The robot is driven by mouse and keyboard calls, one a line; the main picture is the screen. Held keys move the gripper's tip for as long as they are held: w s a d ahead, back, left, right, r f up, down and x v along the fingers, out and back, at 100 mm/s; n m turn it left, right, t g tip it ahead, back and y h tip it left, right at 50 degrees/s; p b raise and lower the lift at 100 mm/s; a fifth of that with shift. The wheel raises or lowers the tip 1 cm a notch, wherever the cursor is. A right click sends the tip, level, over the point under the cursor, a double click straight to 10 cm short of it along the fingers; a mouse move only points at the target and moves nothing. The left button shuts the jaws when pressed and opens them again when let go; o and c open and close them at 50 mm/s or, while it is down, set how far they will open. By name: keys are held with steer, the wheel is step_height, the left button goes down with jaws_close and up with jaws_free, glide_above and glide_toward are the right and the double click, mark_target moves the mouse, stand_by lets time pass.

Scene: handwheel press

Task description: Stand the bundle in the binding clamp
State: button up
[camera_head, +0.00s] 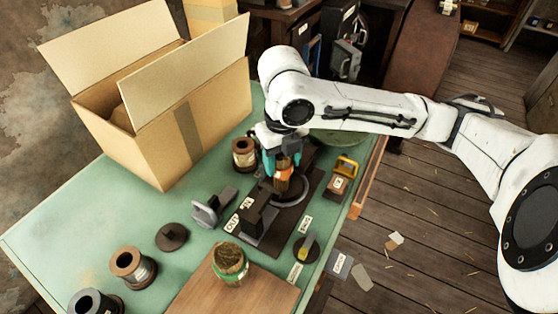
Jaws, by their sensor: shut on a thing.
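My gripper (282,162), with teal fingers, points down over the dark clamp (252,222) near the middle of the green table. It is shut on an orange-brown bundle (284,183), which looks roughly upright. The bundle's lower end is over or within the round dark part of the clamp; I cannot tell whether it touches the base. My fingers and wrist hide its upper part. The clamp has a dark block with labels reading OUT and IN at its near end.
A large open cardboard box (197,115) stands at the back left. A jar (230,268) stands on a wooden board (205,292) in front. Spools (127,262), a grey metal piece (207,211), a dark disc (172,237) and a yellow-handled block (338,184) surround the clamp.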

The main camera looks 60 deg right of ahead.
steer(key=shift+f, duration=0.15)
steer(key=o, duration=1.1)
steer(key=shift+c, duration=0.2)
step_height(320, 180, up, 12)
steer(key=shift+r+p, duration=0.15)
steer(key=shift+p, duration=0.25)
